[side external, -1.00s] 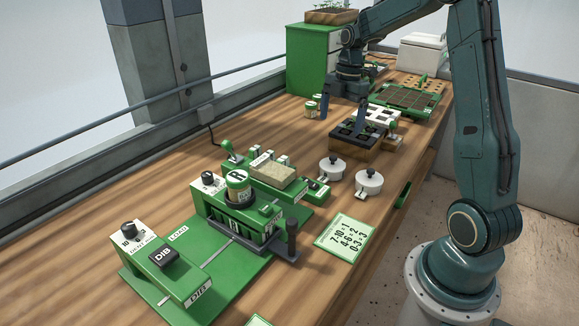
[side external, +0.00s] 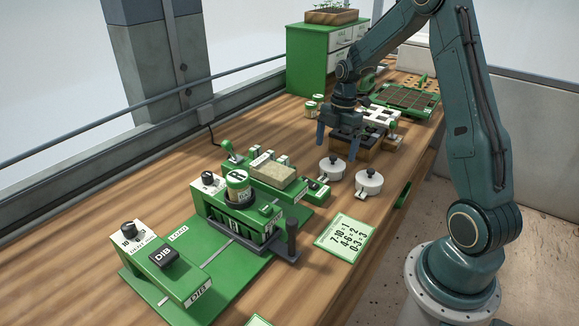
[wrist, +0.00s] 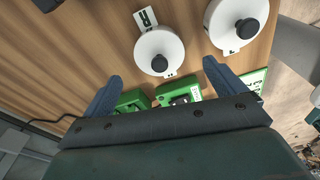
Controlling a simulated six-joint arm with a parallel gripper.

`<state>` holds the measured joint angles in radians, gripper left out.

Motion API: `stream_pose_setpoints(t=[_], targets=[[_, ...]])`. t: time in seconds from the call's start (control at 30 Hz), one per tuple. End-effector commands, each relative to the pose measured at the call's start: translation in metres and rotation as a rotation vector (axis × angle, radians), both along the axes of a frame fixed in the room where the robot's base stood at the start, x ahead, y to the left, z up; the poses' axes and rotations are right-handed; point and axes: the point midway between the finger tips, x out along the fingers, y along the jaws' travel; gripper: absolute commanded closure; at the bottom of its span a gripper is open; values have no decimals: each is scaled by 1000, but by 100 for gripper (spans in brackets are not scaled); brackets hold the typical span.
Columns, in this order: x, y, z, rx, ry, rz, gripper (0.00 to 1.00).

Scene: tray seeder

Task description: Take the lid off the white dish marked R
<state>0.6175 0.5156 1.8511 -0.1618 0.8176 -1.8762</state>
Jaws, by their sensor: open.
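Two white round dishes, each with a lid and black knob, stand side by side on the bench: the left dish (side external: 331,168) and the right dish (side external: 369,184). They also show in the wrist view, left (wrist: 150,45) and right (wrist: 221,22). Small tags sit at their near sides, too small to read. A white tag (wrist: 146,18) beside the left dish bears a dark letter that looks like R; I cannot tell for certain which dish it marks. Both lids are on. My gripper (side external: 338,147) is open and empty, above and behind the dishes; its fingers (wrist: 160,82) point towards the left dish.
The green seeder (side external: 245,210) with a jar stands to the left of the dishes. A green number card (side external: 345,237) lies in front. Behind my gripper are a white tray (side external: 378,115) and small jars (side external: 311,107).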

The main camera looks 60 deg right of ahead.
Motion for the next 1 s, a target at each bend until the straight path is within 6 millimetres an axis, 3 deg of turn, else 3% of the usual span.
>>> stream_pose_setpoints(t=[0.4,0.93,1.0], targets=[[1,5,-41,0,1,0,5],[2,5,-42,0,0,0,5],[2,5,-42,0,0,0,19]])
